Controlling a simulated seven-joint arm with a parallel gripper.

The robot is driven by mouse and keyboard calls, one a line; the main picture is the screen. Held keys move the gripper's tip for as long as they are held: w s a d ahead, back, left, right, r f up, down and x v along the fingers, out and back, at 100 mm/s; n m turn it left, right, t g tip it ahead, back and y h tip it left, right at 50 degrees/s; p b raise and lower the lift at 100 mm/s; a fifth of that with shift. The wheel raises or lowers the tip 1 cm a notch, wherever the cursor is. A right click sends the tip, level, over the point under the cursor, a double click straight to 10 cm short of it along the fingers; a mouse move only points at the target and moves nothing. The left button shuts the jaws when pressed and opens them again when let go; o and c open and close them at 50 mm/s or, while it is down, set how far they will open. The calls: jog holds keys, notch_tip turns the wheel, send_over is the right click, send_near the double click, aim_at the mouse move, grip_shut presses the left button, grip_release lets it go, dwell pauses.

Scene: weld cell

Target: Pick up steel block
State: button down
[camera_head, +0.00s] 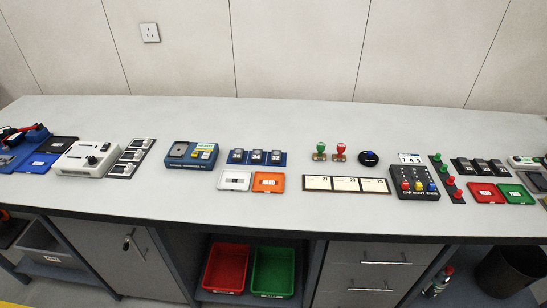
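Several small grey metallic blocks show, and I cannot tell which one is the steel block. Three grey blocks (256,156) with small labels sit in a row on a blue holder (284,160) at the middle of the bench. Three white-and-dark pieces (130,156) lie on a dark strip at the left. Three dark-grey pieces (480,166) sit in a row on a dark base at the right. My gripper is not in view.
The long grey bench (200,120) holds a white device (88,158), a blue device (191,154), white (235,180) and orange (268,182) trays, stamps (320,151), a card board (346,184) and a dark button box (413,184). The bench's rear strip is clear.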

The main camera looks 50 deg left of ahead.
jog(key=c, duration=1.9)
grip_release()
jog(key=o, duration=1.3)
